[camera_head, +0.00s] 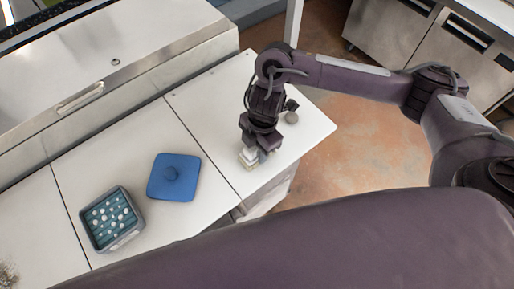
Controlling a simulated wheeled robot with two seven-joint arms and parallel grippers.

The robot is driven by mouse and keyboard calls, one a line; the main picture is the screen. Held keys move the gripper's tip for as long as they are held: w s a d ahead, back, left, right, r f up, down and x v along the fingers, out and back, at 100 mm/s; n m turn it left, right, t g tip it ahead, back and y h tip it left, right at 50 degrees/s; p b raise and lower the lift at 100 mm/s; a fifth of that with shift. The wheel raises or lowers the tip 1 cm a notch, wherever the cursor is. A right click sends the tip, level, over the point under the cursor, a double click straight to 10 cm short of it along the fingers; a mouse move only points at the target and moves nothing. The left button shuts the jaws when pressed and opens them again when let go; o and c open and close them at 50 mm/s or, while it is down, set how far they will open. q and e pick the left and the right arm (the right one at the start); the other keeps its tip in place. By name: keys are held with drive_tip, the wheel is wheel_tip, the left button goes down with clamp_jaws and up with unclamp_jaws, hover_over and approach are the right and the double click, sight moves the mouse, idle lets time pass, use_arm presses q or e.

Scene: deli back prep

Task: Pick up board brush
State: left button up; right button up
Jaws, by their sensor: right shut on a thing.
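My right gripper (252,154) points down at the right end of the white worktop. It is shut on a small pale thing (247,160), which I take to be the board brush. The gripper hides most of it, so its shape and bristles cannot be made out. It is at or just above the worktop surface; I cannot tell whether it touches. My left gripper is not in view.
A dark open container (111,219) holds several white pieces. The worktop's right edge is close to the gripper; orange floor (365,135) lies beyond.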

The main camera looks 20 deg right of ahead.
drive_tip(key=shift+w+r, duration=0.1)
drive_tip(key=shift+r, duration=0.4)
wheel_tip(320, 180, up, 19)
drive_tip(key=p, duration=0.1)
drive_tip(key=o, duration=0.5)
drive_tip(key=c, duration=0.4)
drive_tip(key=shift+o, duration=0.2)
